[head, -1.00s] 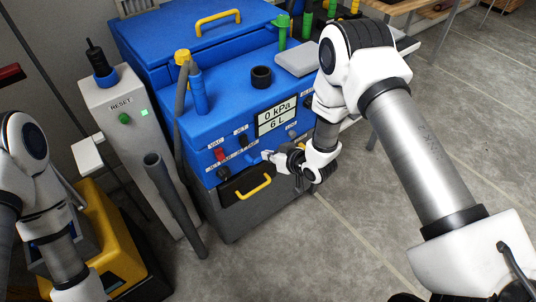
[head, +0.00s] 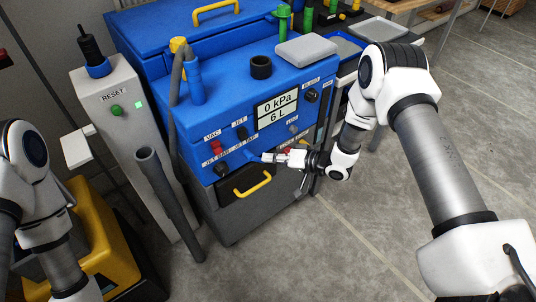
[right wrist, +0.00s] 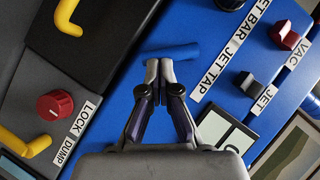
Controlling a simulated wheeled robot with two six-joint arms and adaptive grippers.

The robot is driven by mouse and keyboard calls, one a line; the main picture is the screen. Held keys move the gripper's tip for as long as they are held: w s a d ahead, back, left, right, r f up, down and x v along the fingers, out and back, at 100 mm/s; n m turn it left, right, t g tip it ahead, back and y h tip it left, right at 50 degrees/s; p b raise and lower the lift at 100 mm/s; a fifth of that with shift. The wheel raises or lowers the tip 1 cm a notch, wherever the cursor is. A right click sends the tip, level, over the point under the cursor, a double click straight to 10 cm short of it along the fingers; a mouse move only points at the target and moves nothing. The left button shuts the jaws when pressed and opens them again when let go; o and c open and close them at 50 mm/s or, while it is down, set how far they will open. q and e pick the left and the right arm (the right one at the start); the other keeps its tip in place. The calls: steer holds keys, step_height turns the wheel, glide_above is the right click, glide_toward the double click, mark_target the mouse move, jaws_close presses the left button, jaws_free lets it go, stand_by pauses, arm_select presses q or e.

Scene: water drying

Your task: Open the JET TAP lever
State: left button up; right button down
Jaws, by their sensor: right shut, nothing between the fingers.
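The JET TAP lever (right wrist: 172,52) is a short blue bar on the blue machine front. It lies beside the JET TAP label (right wrist: 210,72) in the right wrist view. My right gripper (right wrist: 159,68) is shut and empty, with its fingertips right at the lever's side; whether they touch I cannot tell. In the head view my right gripper (head: 270,157) reaches in from the right to the machine's front, and the lever (head: 251,155) is a small blue shape just left of the fingertips. My left arm shows at the left edge, but its gripper is out of view.
A black drawer with a yellow handle (head: 253,187) sits below. A grey hose (head: 170,205) stands left. The floor at right is clear.

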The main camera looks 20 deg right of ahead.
arm_select(q)
step_height(320, 180, down, 6)
steer(key=b, duration=0.5)
steer(key=shift+f, duration=0.15)
arm_select(e)
steer(key=f+m+y, duration=0.1)
steer(key=a+m+y, duration=0.1)
steer(key=m, duration=0.1)
steer(key=f+m+y, duration=0.1)
steer(key=shift+s+a+f+t, duration=0.3)
steer(key=shift+a+f, duration=0.05)
arm_select(q)
steer(key=shift+f+b, duration=0.1)
steer(key=shift+b, duration=0.25)
arm_select(e)
steer(key=shift+a, duration=0.1)
